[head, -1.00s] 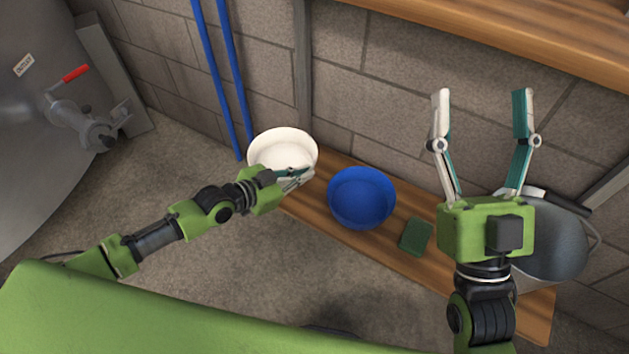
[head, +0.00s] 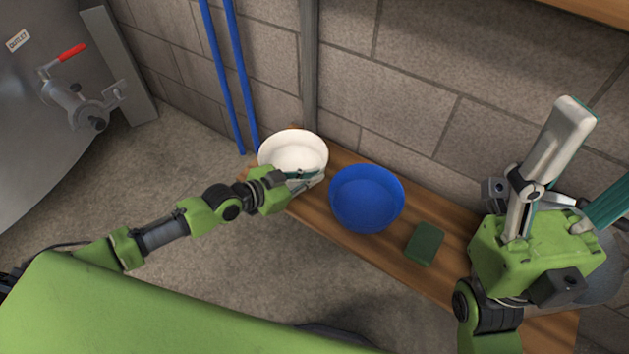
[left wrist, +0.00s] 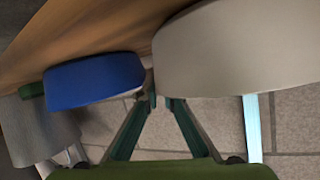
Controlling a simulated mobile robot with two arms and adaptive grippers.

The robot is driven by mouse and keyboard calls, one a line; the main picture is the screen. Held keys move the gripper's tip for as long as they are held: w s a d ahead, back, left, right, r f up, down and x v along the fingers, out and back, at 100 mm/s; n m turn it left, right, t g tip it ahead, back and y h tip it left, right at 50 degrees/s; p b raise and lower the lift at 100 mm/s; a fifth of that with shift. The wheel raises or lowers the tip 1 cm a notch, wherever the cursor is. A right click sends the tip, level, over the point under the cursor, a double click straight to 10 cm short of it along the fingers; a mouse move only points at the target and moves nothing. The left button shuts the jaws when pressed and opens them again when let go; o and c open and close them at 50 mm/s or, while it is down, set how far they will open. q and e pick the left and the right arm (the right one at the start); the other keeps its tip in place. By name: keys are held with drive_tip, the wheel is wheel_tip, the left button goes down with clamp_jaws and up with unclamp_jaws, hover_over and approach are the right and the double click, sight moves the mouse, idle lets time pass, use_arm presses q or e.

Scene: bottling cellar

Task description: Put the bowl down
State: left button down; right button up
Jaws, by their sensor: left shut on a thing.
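A white bowl (head: 292,150) is at the left end of a wooden bench (head: 310,207) in the head view. My left gripper (head: 312,181) is shut on its near right rim, and the fingers partly cover that side. In the left wrist view the bowl (left wrist: 235,50) fills the upper right, beside my closed fingertips (left wrist: 160,98). The bowl looks about level; I cannot tell whether its base touches the bench. My right gripper (head: 600,150) is raised at the right of the head view, its fingers spread and empty, one partly cut off by the edge.
A blue bowl (head: 366,200) stands on the bench just right of the white bowl. A green block (head: 425,244) lies beyond it. A grey pail (head: 603,282) is mostly hidden behind my right gripper. Blue pipes (head: 235,75) run down the wall. A tank valve (head: 78,104) is at left.

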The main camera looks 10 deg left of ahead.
use_arm(q)
drive_tip(key=shift+f, duration=0.1)
drive_tip(key=c, duration=2.6)
unclamp_jaws()
drive_tip(key=shift+f, duration=0.2)
drive_tip(key=shift+c, duration=0.2)
drive_tip(key=o, duration=0.4)
drive_tip(key=shift+r, duration=0.1)
